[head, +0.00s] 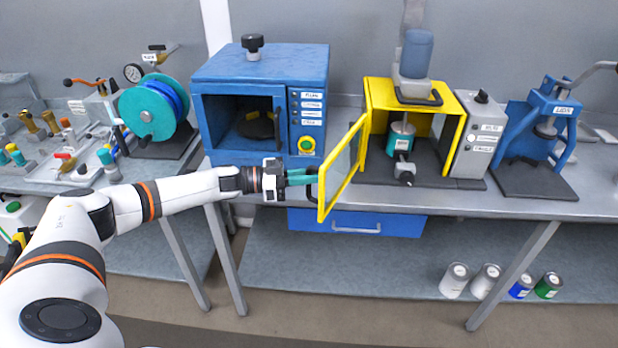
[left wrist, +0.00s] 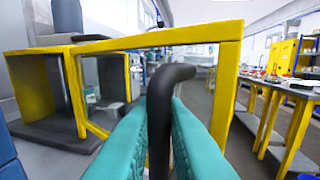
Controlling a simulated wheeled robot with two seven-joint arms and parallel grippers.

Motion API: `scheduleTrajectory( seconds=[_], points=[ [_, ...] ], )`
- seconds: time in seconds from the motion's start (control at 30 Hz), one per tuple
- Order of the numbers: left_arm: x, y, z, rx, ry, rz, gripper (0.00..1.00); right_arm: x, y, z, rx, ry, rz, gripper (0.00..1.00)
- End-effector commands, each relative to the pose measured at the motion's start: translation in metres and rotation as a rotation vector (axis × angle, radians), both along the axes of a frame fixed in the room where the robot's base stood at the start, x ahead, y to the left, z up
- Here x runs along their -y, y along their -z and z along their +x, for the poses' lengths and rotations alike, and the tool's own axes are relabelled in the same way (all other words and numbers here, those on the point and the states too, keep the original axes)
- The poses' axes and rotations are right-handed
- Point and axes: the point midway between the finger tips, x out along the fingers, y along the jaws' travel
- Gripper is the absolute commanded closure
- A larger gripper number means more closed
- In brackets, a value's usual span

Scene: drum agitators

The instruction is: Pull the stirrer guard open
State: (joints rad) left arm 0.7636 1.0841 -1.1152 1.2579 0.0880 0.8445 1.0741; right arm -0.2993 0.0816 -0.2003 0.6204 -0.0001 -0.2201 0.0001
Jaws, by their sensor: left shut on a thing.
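The stirrer guard (head: 341,171) is a yellow-framed clear door on the yellow stirrer housing (head: 459,125). In the head view it stands swung open, out towards me over the bench's front edge. My left gripper (head: 310,177) has teal fingers shut on the guard's black handle. In the left wrist view the dark bent handle (left wrist: 160,120) lies between the two teal fingers (left wrist: 162,135), with the yellow frame (left wrist: 222,85) behind it. Inside the housing a teal-and-white pot (head: 401,137) stands under the stirrer motor (head: 415,62). My right gripper is not in view.
A blue oven-like box (head: 262,65) stands left of the housing. A grey control box (head: 484,135) adjoins it on the right, then a blue press (head: 546,125). A blue drawer (head: 400,222) is below the bench. Several cans (head: 455,279) stand on the lower shelf.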

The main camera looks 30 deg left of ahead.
Motion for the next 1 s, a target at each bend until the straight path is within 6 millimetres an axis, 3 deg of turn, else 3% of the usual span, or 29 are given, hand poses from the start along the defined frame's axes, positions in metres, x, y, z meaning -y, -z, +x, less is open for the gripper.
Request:
scheduleTrajectory(
  seconds=[0.1,0.13,0.23,0.57,1.0],
  points=[
    [0.0,-0.006,0.002,0.006,-0.004,-0.009,1.0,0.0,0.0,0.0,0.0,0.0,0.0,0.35],
    [0.0,-0.006,0.002,0.006,-0.004,-0.009,0.84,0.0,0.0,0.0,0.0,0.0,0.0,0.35],
    [0.0,-0.005,0.002,0.006,-0.003,-0.008,0.7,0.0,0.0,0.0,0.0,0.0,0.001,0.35],
    [-0.003,-0.001,-0.001,0.002,-0.003,-0.002,0.7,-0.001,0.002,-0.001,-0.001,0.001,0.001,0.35],
    [-0.068,0.003,-0.05,0.001,-0.004,-0.001,0.7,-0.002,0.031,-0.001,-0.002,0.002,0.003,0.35]
  ],
)
